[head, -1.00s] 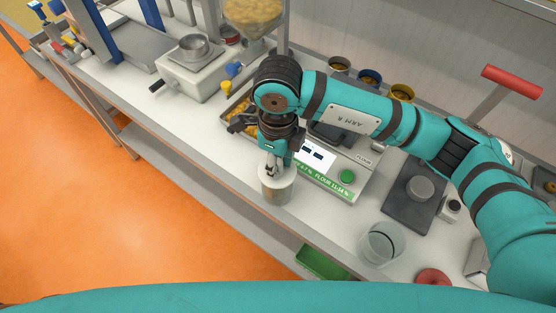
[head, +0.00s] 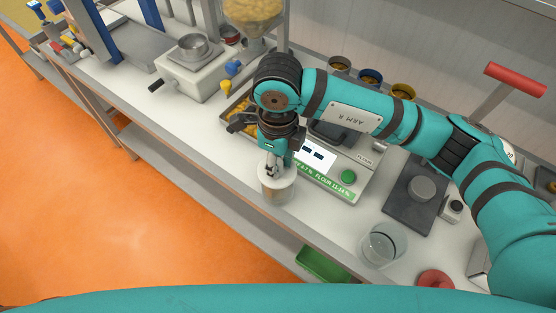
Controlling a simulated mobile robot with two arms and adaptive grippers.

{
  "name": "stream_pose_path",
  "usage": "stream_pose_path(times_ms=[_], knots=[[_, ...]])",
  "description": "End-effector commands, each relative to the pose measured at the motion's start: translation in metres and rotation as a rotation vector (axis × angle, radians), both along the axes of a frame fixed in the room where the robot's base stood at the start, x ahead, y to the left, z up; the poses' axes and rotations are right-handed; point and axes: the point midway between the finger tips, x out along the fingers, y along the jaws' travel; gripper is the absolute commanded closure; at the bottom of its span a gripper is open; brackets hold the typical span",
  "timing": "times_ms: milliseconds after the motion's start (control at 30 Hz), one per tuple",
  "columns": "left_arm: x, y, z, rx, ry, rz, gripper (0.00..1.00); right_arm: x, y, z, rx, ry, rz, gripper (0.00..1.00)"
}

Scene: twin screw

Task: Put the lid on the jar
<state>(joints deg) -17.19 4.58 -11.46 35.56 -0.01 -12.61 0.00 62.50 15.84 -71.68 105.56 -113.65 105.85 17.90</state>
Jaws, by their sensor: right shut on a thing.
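From this angle I cannot tell whether the lid is fully seated. The gripper and wrist hide the far side of the lid. My left gripper is not in view.
A scale with a green button (head: 348,177) stands right behind the jar. An empty clear container (head: 382,246), a red round object (head: 434,279) and a dark plate (head: 408,204) are to the right. A tray of yellow pieces (head: 240,108) is behind my wrist.

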Motion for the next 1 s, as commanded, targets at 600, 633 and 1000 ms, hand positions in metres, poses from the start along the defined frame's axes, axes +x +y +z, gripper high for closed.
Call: stream_pose_path(times_ms=[600, 633, 1000], knots=[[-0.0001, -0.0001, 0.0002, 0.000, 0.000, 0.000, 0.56, 0.0001, 0.0000, 0.0002, 0.000, 0.000, 0.000, 0.49], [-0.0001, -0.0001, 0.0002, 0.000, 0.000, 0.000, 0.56, 0.0001, 0.0000, 0.0002, 0.000, 0.000, 0.000, 0.48], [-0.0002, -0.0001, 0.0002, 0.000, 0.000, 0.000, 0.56, 0.0000, 0.0000, 0.0002, 0.000, 0.000, 0.000, 0.26]])
